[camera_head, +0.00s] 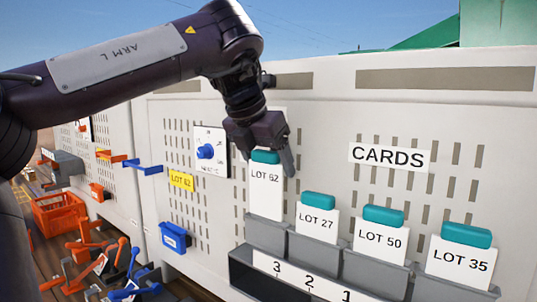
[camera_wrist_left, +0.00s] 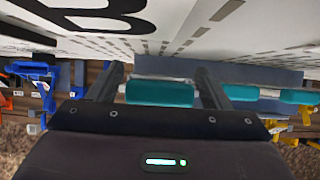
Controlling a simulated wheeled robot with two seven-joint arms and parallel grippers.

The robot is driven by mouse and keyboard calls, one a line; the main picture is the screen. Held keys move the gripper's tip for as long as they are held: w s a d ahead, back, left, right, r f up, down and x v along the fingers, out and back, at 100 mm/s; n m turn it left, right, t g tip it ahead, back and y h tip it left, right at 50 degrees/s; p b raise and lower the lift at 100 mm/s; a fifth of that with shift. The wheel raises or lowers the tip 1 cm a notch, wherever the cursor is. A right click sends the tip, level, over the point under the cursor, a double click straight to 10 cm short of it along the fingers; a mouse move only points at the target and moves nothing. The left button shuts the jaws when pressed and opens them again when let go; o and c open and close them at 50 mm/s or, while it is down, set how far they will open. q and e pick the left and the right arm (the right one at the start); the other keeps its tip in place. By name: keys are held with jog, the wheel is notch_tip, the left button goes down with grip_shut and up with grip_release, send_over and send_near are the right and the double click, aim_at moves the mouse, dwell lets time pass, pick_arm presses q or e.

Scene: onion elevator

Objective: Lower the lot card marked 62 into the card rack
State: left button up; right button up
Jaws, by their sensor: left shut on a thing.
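The lot card marked 62 (camera_head: 266,192) is white with a teal top grip and hangs upright under my left gripper (camera_head: 267,153). My left gripper is shut on its teal grip, which also shows between the fingers in the left wrist view (camera_wrist_left: 160,92). The card rack (camera_head: 375,273) has a row of grey pockets. The card's lower edge is at the top rim of the leftmost pocket (camera_head: 266,236); I cannot tell whether it is slightly inside. Cards LOT 27 (camera_head: 317,223), LOT 50 (camera_head: 381,241) and LOT 35 (camera_head: 461,262) sit in the other pockets. My right gripper is not in view.
A CARDS sign (camera_head: 389,157) is on the slotted panel above. A blue-knob dial (camera_head: 206,151) and a yellow LOT 62 tag (camera_head: 181,180) are left of the card. An orange crate (camera_head: 58,212) stands far left.

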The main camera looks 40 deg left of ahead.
aim_at(265, 179)
pick_arm(q)
jog(key=shift+f, duration=0.55)
jog(key=shift+f+b, duration=0.65)
jog(key=shift+f, duration=0.2)
jog(key=shift+f+b, duration=0.35)
jog(key=shift+f, duration=0.3)
jog(key=shift+f+b, duration=0.4)
jog(key=shift+f, duration=0.3)
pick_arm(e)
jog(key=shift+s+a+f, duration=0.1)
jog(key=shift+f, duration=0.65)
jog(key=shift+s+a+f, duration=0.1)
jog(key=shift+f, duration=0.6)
pick_arm(q)
jog(key=o, duration=1.1)
jog(key=shift+c, duration=0.2)
